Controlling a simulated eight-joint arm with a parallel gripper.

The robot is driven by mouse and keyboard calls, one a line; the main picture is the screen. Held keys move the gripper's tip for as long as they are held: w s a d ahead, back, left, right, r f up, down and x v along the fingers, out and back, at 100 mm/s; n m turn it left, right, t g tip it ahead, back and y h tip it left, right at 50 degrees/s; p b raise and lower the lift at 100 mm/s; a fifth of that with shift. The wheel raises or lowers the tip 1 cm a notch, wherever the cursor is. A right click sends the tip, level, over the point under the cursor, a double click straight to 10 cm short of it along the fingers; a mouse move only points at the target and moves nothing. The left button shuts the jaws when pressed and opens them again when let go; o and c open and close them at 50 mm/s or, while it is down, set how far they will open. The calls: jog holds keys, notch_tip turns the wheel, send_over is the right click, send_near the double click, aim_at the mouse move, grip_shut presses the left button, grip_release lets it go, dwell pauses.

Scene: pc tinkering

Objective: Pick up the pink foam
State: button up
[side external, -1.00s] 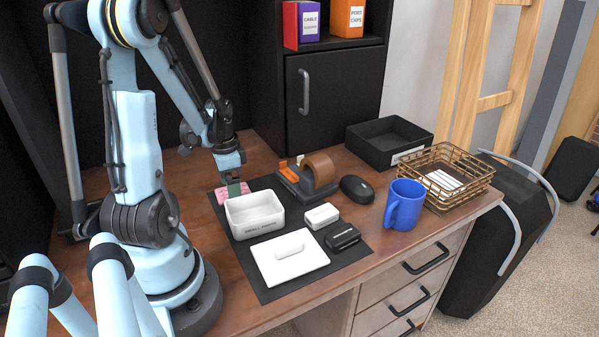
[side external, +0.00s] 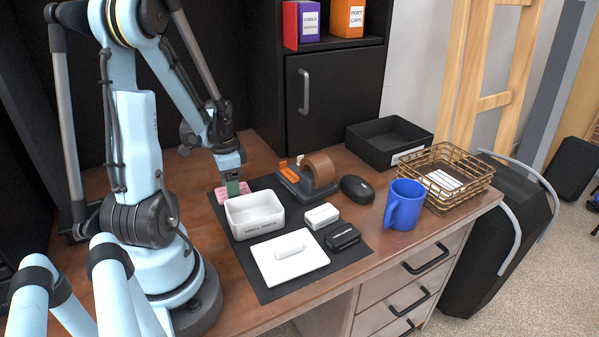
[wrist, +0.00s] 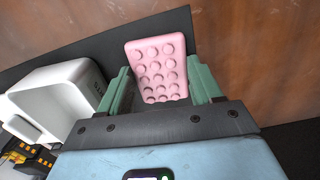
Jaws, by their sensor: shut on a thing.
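In the side view the pink foam (side external: 221,191) is small, behind the white box, partly hidden by my fingers. My gripper (side external: 233,187) is shut on it from above; its fingers also show in the wrist view (wrist: 160,88). The foam is at or just above the dark mat's far left corner; I cannot tell whether it touches.
An open white box (side external: 254,222) stands close in front of my gripper, with its white lid (side external: 290,264) nearby on the dark mat (side external: 270,290). A tape dispenser (side external: 306,182), black mouse (side external: 357,189) and blue mug (side external: 404,205) stand to the right.

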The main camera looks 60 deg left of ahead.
notch_tip(320, 180, up, 4)
jog(key=shift+r, duration=0.15)
jog(key=w+d+r, duration=0.4)
jog(key=w+d, duration=0.1)
jog(key=d, duration=0.3)
jog(key=w+d+r, duration=0.5)
jog(key=d, duration=0.3)
jog(key=w+d+r+n, duration=0.1)
jog(key=w+d+r, duration=0.3)
jog(key=d, duration=0.4)
jog(key=shift+w+d+r, duration=0.25)
jog(key=shift+w+d, duration=0.1)
jog(key=shift+w, duration=0.05)
jog(key=s+a+f+m, duration=0.1)
jog(key=s+a+f, duration=0.2)
jog(key=s+a, duration=0.35)
jog(key=s+a+f, duration=0.3)
jog(key=s+a, duration=0.3)
jog(key=s, duration=0.1)
jog(key=shift+s+a+f, duration=0.1)
jog(key=shift+a+f, duration=0.05)
jog(key=shift+f, duration=1.4)
jog(key=shift+a+f, duration=0.1)
jog(key=shift+f, duration=1.45)
